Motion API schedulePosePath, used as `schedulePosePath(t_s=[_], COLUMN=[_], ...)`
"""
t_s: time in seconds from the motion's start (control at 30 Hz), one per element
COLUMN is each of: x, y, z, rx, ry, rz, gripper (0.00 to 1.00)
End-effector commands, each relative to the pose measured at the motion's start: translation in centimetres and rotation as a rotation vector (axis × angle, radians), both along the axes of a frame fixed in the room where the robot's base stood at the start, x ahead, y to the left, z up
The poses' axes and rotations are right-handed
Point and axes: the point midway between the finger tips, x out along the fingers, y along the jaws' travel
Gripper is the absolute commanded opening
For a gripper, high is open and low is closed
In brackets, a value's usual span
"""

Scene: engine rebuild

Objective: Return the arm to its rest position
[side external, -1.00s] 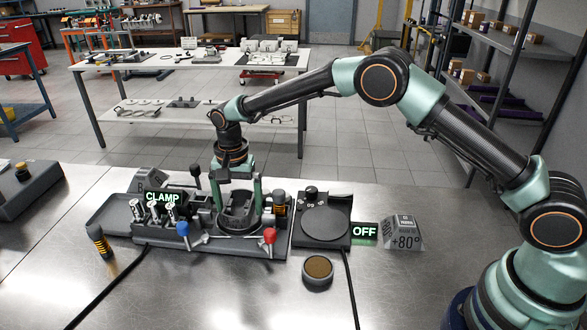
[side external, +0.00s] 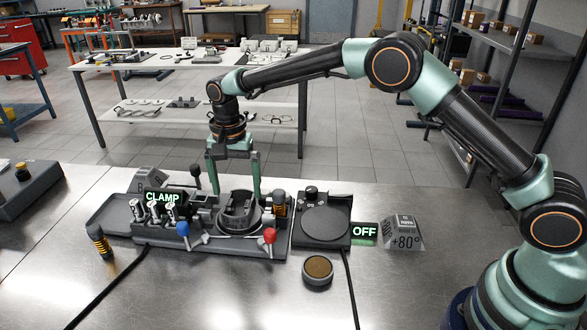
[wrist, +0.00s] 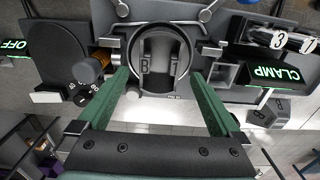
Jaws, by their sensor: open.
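My arm reaches from the right of the side view to above the bench. My gripper (side external: 233,190) points down with its two green fingers spread and nothing between them. The fingers are just above and behind a round dark clamp fixture (side external: 238,222) on the grey work station. In the wrist view the open fingers (wrist: 165,90) reach toward the round fixture (wrist: 160,58), which holds a grey part with a slot in it.
The station has a lit CLAMP sign (side external: 163,198), a blue-knobbed lever (side external: 182,229) and a red-knobbed lever (side external: 269,237). A round plate unit (side external: 325,226) with an OFF sign (side external: 364,231) stands right. A round tin (side external: 318,269) sits in front. Space above is clear.

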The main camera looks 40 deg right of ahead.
Motion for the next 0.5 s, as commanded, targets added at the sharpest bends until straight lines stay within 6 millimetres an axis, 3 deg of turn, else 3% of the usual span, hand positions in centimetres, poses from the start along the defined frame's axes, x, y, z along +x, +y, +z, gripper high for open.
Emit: schedulePosePath(t_s=[0.5], x=[-0.01], y=[-0.01], z=[1.13], rx=[0.0], ry=[0.0], rz=[0.0], gripper=[1.0])
